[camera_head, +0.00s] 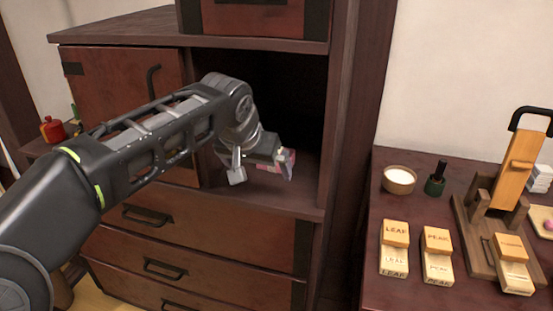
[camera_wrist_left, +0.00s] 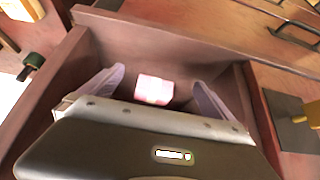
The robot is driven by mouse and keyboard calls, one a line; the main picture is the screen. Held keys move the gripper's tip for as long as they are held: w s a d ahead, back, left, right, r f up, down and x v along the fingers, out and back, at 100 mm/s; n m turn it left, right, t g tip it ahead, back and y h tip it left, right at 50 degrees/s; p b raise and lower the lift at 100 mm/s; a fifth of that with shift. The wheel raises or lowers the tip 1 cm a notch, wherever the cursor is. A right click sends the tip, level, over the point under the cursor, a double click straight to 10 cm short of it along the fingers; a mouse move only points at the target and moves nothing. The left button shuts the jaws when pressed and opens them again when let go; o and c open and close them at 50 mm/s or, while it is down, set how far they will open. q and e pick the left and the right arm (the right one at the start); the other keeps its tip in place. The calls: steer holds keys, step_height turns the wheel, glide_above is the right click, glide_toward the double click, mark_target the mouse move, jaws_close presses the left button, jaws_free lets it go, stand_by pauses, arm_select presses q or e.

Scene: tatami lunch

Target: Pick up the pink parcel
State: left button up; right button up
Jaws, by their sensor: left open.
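The pink parcel (camera_wrist_left: 154,88) lies on the floor of the open cabinet compartment, and in the left wrist view it shows between the two fingers. In the head view a small pink part of the parcel (camera_head: 289,157) shows beside the gripper's end; the rest is hidden behind it. My left gripper (camera_head: 262,176) reaches into the compartment from the front. In the left wrist view the left gripper (camera_wrist_left: 157,90) has its fingers spread wide, one on each side of the parcel, with gaps visible. My right gripper is not in view.
The compartment (camera_head: 306,192) has a side wall on the right and a closed door (camera_head: 118,90) on the left. Drawers with black handles (camera_head: 165,269) are below. A side table (camera_head: 400,290) at right holds labelled blocks (camera_head: 395,234), a bowl (camera_head: 398,180) and a wooden stand.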

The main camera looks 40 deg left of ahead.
arm_select(q)
glide_above(273, 173)
steer(key=shift+s, duration=0.25)
steer(key=shift+w, duration=0.2)
steer(key=x, duration=0.5)
steer(key=shift+w+a+f+b, duration=0.1)
steer(key=shift+w+a+b, duration=0.05)
steer(key=shift+w+b, duration=0.15)
steer(key=shift+c, duration=0.3)
steer(key=c, duration=1.4)
